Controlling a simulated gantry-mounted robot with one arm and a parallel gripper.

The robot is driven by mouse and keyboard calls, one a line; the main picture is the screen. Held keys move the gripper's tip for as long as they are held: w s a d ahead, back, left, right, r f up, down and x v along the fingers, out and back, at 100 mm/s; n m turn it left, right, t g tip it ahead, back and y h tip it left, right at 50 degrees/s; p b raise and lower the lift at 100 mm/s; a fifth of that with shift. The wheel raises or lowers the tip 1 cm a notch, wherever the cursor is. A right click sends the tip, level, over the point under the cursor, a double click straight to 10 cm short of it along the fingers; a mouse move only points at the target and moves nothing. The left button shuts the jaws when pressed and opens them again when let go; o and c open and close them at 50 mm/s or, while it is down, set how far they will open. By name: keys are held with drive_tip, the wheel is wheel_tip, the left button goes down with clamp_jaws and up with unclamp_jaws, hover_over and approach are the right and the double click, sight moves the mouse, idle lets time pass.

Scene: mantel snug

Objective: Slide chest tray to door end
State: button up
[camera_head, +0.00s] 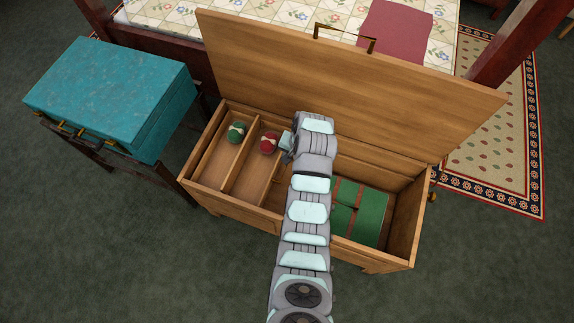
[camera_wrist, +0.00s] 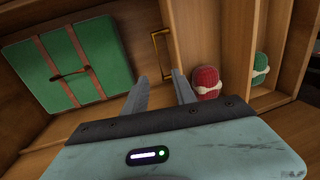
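The wooden tray (camera_head: 212,167) sits in the left part of the open wooden chest (camera_head: 232,212). Dividers split it into compartments. A green bundle with a pale band (camera_head: 236,131) and a red one (camera_head: 268,144) lie in it; both also show at the right of the wrist view. A brass handle (camera_wrist: 156,52) shows upright by the tray's side wall (camera_wrist: 188,30) in the wrist view. My gripper (camera_wrist: 160,78) is open, its two fingers apart and pointing toward the handle, with nothing seen between them. My arm hides the tray's right end in the head view.
A green case (camera_head: 361,214) with brown straps lies in the chest's right part. The raised lid (camera_head: 350,75) stands behind the chest. A teal case (camera_head: 115,92) rests on a stand at left. A bed (camera_head: 270,15) stands behind, and a patterned rug (camera_head: 500,150) lies at right.

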sight(286, 167)
drive_tip(key=f, duration=0.2)
drive_tip(key=f+b, duration=0.1)
drive_tip(key=f, duration=0.1)
drive_tip(key=a+f, duration=0.1)
drive_tip(key=f, duration=0.1)
drive_tip(key=shift+w+a+f+b, duration=0.1)
drive_tip(key=shift+w+f+b, duration=0.15)
drive_tip(key=shift+w+b, duration=0.1)
clamp_jaws()
idle(1.1)
